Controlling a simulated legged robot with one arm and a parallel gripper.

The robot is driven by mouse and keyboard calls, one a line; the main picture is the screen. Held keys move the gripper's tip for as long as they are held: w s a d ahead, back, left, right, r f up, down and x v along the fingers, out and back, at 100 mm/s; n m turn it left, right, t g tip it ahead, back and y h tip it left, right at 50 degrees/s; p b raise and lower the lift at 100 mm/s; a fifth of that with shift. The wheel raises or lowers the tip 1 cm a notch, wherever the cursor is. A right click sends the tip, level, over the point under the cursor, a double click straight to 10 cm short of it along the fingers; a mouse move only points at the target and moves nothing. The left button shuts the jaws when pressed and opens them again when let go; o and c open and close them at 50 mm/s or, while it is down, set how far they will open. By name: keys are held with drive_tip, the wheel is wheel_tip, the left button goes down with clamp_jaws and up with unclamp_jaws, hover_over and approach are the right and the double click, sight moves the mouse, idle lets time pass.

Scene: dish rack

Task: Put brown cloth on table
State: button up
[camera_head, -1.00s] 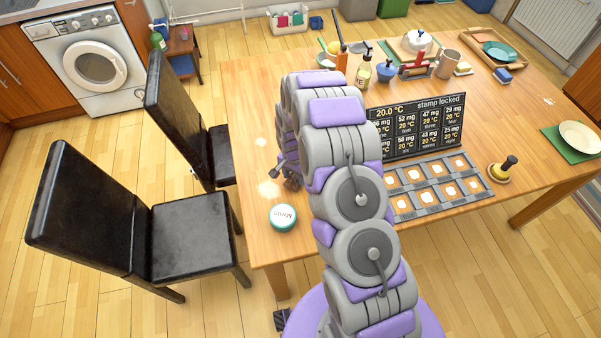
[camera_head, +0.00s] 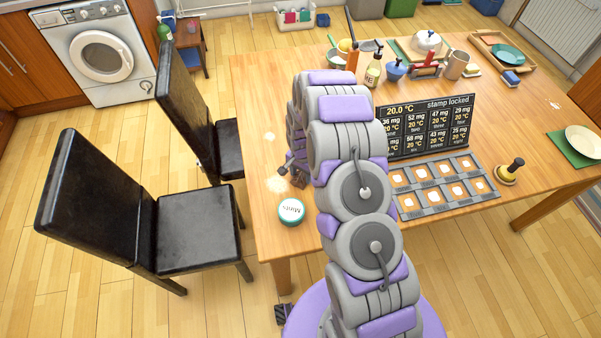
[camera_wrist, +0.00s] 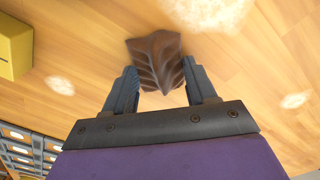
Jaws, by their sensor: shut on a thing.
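The brown cloth (camera_wrist: 155,60) is a crumpled, folded piece in the wrist view, between the fingertips of my gripper (camera_wrist: 160,80). My gripper is shut on it. The cloth is low over the wooden table (camera_head: 262,95); I cannot tell whether it touches the top. In the head view my gripper (camera_head: 290,166) is at the left part of the table, partly hidden by my arm. Only a small brown bit of the cloth (camera_head: 299,179) shows there.
Pale powdery patches (camera_wrist: 208,10) lie on the table near the cloth. A round mints tin (camera_head: 291,211) is close by. A display board (camera_head: 425,125) and a slotted tray (camera_head: 443,185) stand to the right. Two black chairs (camera_head: 198,232) stand at the left edge.

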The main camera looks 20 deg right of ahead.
drive_tip(key=shift+d+f, duration=0.1)
drive_tip(key=shift+d, duration=0.95)
drive_tip(key=o, duration=0.8)
drive_tip(key=shift+d, duration=0.45)
drive_tip(key=shift+o, duration=0.9)
drive_tip(key=shift+a, duration=0.2)
drive_tip(key=shift+o, duration=1.1)
drive_tip(key=shift+a, duration=1.1)
drive_tip(key=shift+d, duration=0.2)
drive_tip(key=r, duration=0.1)
drive_tip(key=d+r, duration=0.1)
drive_tip(key=r, duration=0.1)
drive_tip(key=shift+d+p, duration=0.3)
drive_tip(key=shift+p, duration=0.05)
drive_tip(key=a+r+p, duration=0.2)
drive_tip(key=a+r, duration=0.1)
drive_tip(key=r, duration=1.1)
drive_tip(key=shift+d+r, duration=0.1)
drive_tip(key=shift+d, duration=0.5)
drive_tip(key=c, duration=0.5)
drive_tip(key=shift+c, duration=1.4)
drive_tip(key=shift+a, duration=0.45)
drive_tip(key=c, duration=0.6)
drive_tip(key=shift+d, duration=0.15)
clamp_jaws()
drive_tip(key=shift+d, duration=0.15)
